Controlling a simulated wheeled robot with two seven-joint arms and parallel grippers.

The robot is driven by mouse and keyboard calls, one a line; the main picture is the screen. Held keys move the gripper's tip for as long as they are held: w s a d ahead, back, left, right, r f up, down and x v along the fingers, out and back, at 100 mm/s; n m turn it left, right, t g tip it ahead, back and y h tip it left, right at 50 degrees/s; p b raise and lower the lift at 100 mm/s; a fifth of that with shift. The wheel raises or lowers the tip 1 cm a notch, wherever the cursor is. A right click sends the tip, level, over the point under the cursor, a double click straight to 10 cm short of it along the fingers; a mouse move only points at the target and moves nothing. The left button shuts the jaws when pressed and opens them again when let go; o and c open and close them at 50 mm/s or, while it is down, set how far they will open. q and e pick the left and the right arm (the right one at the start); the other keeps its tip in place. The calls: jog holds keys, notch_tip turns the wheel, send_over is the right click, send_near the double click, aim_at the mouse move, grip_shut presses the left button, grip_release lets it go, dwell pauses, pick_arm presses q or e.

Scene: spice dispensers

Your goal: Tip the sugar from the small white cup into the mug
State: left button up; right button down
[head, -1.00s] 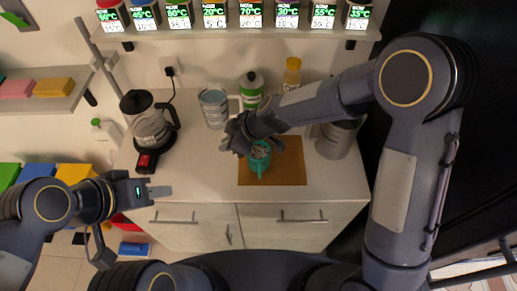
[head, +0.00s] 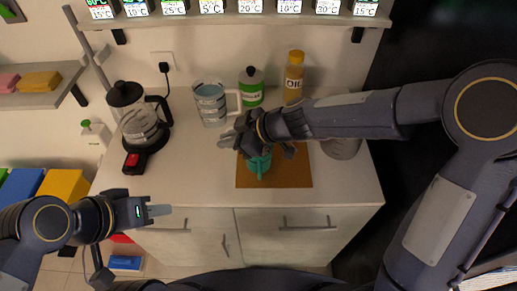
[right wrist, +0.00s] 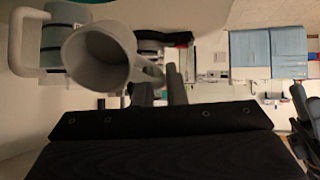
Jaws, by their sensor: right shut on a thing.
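The small white cup (right wrist: 88,58) shows in the right wrist view with its mouth turned toward the camera; I cannot tell what is inside. My right gripper (right wrist: 160,88) is shut on its handle. In the head view my right gripper (head: 232,141) is over the teal mug (head: 259,163), slightly to its left.
A coffee maker (head: 140,125) stands at the left, with a measuring jug (head: 211,104), a green-labelled bottle (head: 251,88) and an oil bottle (head: 294,78) behind the mug. A grey canister (head: 342,147) is at the right. Spice dispensers (head: 211,6) line the shelf above.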

jog(key=shift+s+d+r+y+b, duration=0.1)
jog(key=shift+d+r+y+b, duration=0.2)
jog(key=shift+y+b, duration=1.1)
jog(key=shift+t+h+b, duration=0.3)
jog(key=shift+h+b, duration=0.1)
jog(key=shift+b, duration=0.25)
jog(key=shift+d, duration=0.1)
jog(key=shift+r+b, duration=0.1)
jog(key=shift+b, duration=0.5)
jog(key=shift+s+d+r+y+b, duration=0.1)
jog(key=shift+d+y+b, duration=0.15)
jog(key=shift+y+b, duration=0.35)
jog(key=d+t+y+b, duration=0.1)
jog(key=y+b, duration=0.2)
jog(key=b, duration=1)
jog(key=s+d+t+y+b, duration=0.1)
jog(key=d+y+b, duration=0.1)
jog(key=b, duration=1.1)
jog(key=d+y+b, duration=0.2)
jog(key=y+b, duration=0.1)
jog(key=b, duration=1.1)
jog(key=shift+s+r+n+t+y, duration=0.2)
jog(key=shift+r+n+t+y, duration=0.1)
jog(key=shift+r+t, duration=0.1)
dwell(0.8)
